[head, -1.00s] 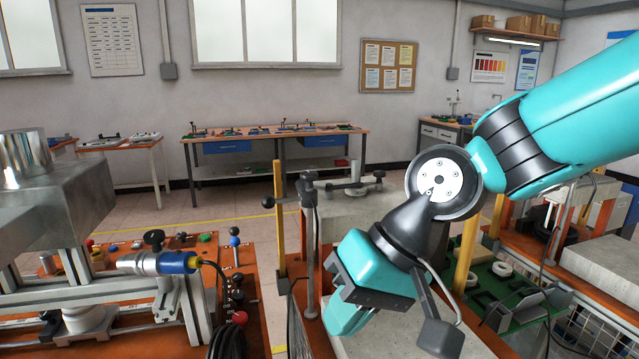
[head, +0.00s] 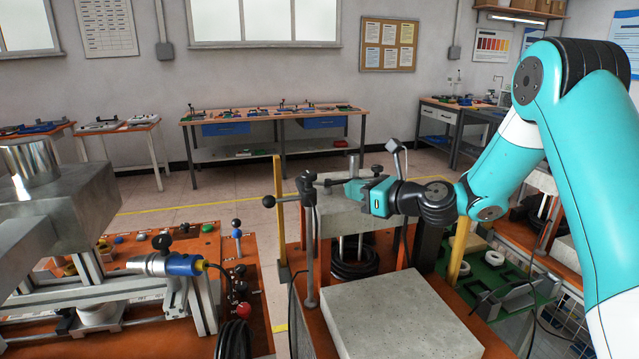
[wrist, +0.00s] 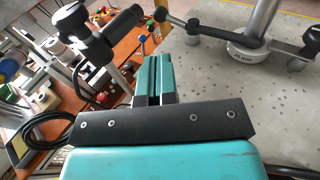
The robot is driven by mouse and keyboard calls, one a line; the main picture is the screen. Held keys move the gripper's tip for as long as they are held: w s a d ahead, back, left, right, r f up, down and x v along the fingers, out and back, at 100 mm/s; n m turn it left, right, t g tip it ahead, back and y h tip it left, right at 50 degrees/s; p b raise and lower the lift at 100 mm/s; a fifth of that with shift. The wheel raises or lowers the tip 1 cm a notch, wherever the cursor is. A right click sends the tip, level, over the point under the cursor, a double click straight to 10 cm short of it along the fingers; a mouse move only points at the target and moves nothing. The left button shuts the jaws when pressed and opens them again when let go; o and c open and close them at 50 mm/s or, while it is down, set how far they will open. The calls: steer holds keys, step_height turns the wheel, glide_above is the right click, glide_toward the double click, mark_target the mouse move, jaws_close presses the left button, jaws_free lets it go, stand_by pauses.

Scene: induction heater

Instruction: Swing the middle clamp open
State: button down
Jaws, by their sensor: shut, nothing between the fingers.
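The clamp is a dark upright post (head: 311,245) with a black knob at its left and an arm reaching right over a grey stone block (head: 336,217). In the wrist view the clamp arm (wrist: 207,30) crosses the top toward a pale disc (wrist: 248,54) on the grey surface and a black knob at right. My gripper (head: 352,188) is beside the clamp arm in the head view. In the wrist view its fingers (wrist: 154,66) are together, with nothing between them, just below and near the clamp arm. I cannot tell whether they touch it. My gripper partly hides the arm in the head view.
A lower grey slab (head: 395,312) lies in front. A yellow post (head: 281,215) stands left of the clamp. A green tray (head: 500,272) with white rings is at right. A bench with a metal press (head: 75,205) and cables is at left.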

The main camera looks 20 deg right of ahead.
steer(key=p+x, duration=0.3)
steer(key=x, duration=0.6)
steer(key=shift+w+a+p, duration=0.1)
steer(key=shift+p, duration=0.2)
steer(key=shift+w+a+f, duration=0.1)
steer(key=shift+w+a, duration=0.15)
steer(key=shift+w, duration=0.05)
